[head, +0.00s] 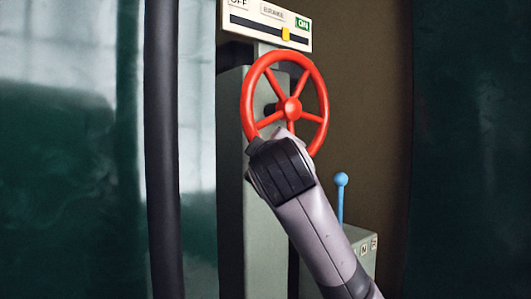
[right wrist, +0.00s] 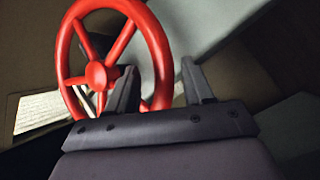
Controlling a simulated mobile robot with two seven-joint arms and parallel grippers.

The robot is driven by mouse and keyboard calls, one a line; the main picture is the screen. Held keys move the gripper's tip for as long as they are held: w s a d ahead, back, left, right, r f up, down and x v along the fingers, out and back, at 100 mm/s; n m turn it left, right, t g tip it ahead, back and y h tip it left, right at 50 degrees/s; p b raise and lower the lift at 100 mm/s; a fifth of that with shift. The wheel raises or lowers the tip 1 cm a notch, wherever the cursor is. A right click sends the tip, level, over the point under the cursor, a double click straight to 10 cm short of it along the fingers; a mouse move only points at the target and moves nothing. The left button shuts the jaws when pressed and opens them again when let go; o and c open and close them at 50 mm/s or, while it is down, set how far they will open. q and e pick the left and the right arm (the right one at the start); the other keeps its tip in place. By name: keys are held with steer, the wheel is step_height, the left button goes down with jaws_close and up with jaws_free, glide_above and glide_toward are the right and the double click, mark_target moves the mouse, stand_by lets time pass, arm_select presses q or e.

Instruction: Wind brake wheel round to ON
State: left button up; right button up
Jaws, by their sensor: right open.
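The red brake wheel (head: 322,92) is upright on a grey-green column in the head view, with a round hub and several spokes. Above it, a white plate (head: 262,36) has OFF at its left, a green label (head: 303,23) at its right end, and a yellow pointer (head: 285,34) on a dark slot, short of the green label. My right gripper (right wrist: 159,64) is open at the wheel's lower left rim. In the right wrist view, the rim of the wheel (right wrist: 152,35) appears between the two spread fingers; contact cannot be told. The gripper body hides the fingers in the head view.
A blue-knobbed lever (head: 341,180) stands on a grey-green box (head: 361,250) to the right, beside my right forearm. A dark vertical post (head: 162,150) stands left of the column. Dark green panels lie further left, a brown wall behind.

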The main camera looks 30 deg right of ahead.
steer(key=shift+p+x, duration=0.55)
steer(key=shift+x, duration=2.15)
jaws_close()
